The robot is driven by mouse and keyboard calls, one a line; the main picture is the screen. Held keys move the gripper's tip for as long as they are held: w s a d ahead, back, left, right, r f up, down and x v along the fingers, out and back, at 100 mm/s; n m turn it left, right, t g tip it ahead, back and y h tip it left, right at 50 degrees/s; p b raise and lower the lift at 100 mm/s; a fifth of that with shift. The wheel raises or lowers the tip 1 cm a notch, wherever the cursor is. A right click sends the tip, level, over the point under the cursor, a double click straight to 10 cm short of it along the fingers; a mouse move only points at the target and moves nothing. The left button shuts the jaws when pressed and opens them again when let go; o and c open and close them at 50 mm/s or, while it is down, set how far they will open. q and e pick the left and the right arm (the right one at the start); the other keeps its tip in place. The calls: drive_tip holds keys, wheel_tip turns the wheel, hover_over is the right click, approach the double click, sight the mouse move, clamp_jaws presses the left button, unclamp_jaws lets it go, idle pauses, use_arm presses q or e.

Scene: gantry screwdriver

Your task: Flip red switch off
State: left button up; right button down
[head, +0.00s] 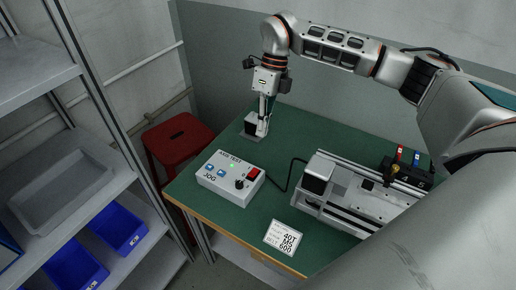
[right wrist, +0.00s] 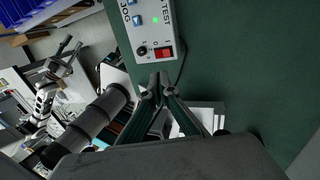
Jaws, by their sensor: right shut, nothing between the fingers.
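The red switch (head: 254,173) is on the top of a light grey control box (head: 211,183) on the green table. It also shows in the right wrist view (right wrist: 164,52), just above the fingertips, at the box's lower right corner. My right gripper (head: 262,131) points down at the back of the table, behind the box and apart from it. Its fingers are shut and empty; their tips meet near the middle of the right wrist view (right wrist: 159,86). The switch's exact tilt is too small to tell. My left gripper is not seen in the head view.
The box also has a lit green lamp (head: 232,166), blue buttons (head: 221,173) and a black knob (head: 239,184). A gantry machine (head: 345,205) stands to its right, joined by a black cable. A white label card (head: 285,238) lies in front. A red stool (head: 178,140) stands left.

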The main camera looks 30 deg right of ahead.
sight(253, 174)
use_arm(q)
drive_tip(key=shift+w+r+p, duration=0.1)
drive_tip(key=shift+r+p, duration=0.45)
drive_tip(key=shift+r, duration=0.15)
use_arm(e)
drive_tip(key=x, duration=1.3)
drive_tip(key=shift+f, duration=0.2)
